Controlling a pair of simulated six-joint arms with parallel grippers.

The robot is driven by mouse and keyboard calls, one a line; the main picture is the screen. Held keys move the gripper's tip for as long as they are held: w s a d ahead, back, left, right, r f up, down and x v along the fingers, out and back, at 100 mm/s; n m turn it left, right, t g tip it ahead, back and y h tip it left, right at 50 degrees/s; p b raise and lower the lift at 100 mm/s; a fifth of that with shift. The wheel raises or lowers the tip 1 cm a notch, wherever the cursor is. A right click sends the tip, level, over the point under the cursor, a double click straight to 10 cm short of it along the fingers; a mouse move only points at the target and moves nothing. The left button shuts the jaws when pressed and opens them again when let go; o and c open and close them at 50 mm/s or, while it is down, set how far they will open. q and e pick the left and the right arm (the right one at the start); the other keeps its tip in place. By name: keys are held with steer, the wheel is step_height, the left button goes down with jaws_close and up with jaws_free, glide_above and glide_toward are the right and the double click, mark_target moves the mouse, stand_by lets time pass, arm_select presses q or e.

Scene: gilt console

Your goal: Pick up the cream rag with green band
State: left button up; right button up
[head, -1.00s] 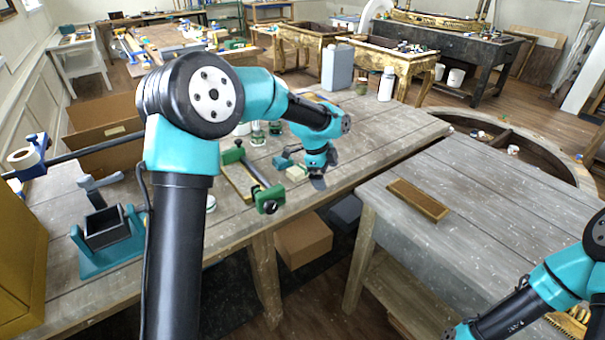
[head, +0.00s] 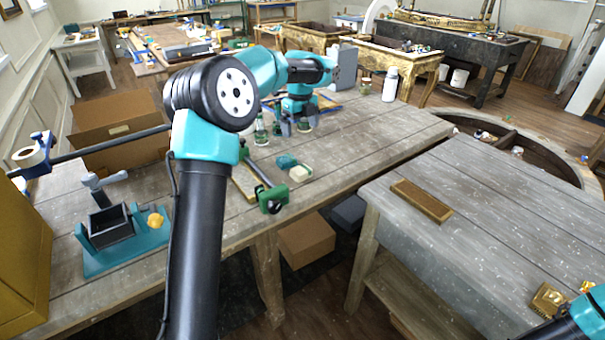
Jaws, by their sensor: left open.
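A small cream piece with some green at its edge (head: 300,174), which looks like the cream rag, lies on the wooden bench near its front edge. A teal lump (head: 286,162) lies right beside it, at its upper left. My left gripper (head: 294,128) is open, fingers pointing down, behind the cream piece and apart from it. Small jars stand close around its fingers, and I cannot tell whether anything is between them. My right arm shows only at the bottom right corner, and its gripper is out of the picture.
A green-ended clamp (head: 262,186) lies left of the cream piece. A teal vise (head: 112,232) with a yellow lump (head: 155,220) stands farther left. A white bottle (head: 390,84) stands at the back right. The right table is mostly clear around a brown brush-like block (head: 421,200).

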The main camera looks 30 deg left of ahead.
arm_select(q)
glide_above(301, 170)
steer(key=f, duration=1.2)
steer(key=shift+w+a, duration=0.2)
steer(key=shift+s+d+f, duration=0.1)
steer(key=shift+d+f, duration=0.05)
steer(key=shift+f, duration=2.5)
steer(key=c, duration=1)
steer(key=shift+o, duration=0.2)
steer(key=shift+r, duration=0.15)
